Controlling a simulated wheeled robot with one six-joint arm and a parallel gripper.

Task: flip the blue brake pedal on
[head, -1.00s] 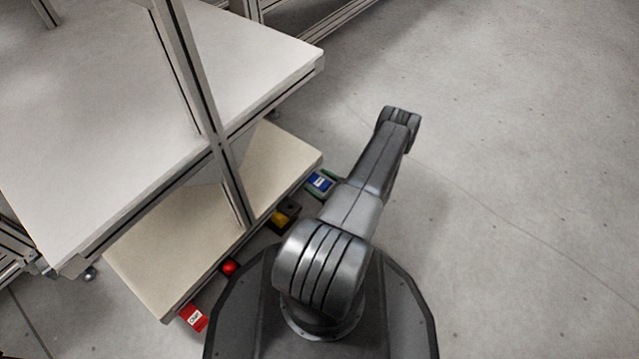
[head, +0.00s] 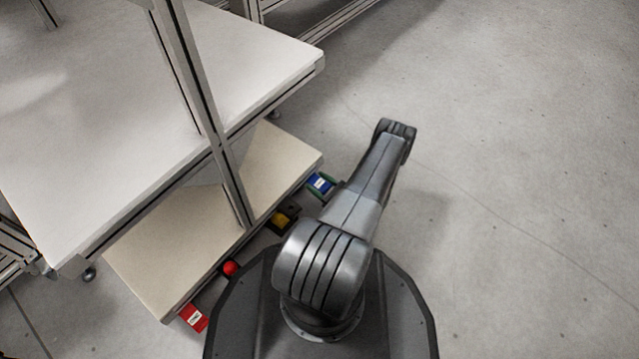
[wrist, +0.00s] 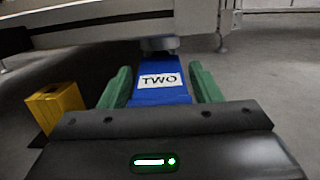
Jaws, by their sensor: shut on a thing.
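The blue brake pedal (head: 320,183) with a white label sits on the floor at the lower shelf's right edge. In the wrist view the blue pedal (wrist: 160,97) shows its label, "TWO", ahead of my gripper's dark body. My gripper (wrist: 161,72) has green fingers, one along each side of the pedal, and is shut on it. In the head view my gripper (head: 321,186) is partly hidden by my arm, with green showing beside the blue. Whether the pedal is pressed or flipped I cannot tell.
A yellow pedal (head: 282,219) in a dark housing, a red button (head: 230,268) and a red labelled box (head: 194,318) line the shelf (head: 170,238). The yellow one also shows in the wrist view (wrist: 58,104). A white table (head: 95,110) stands above; open floor (head: 520,200) lies right.

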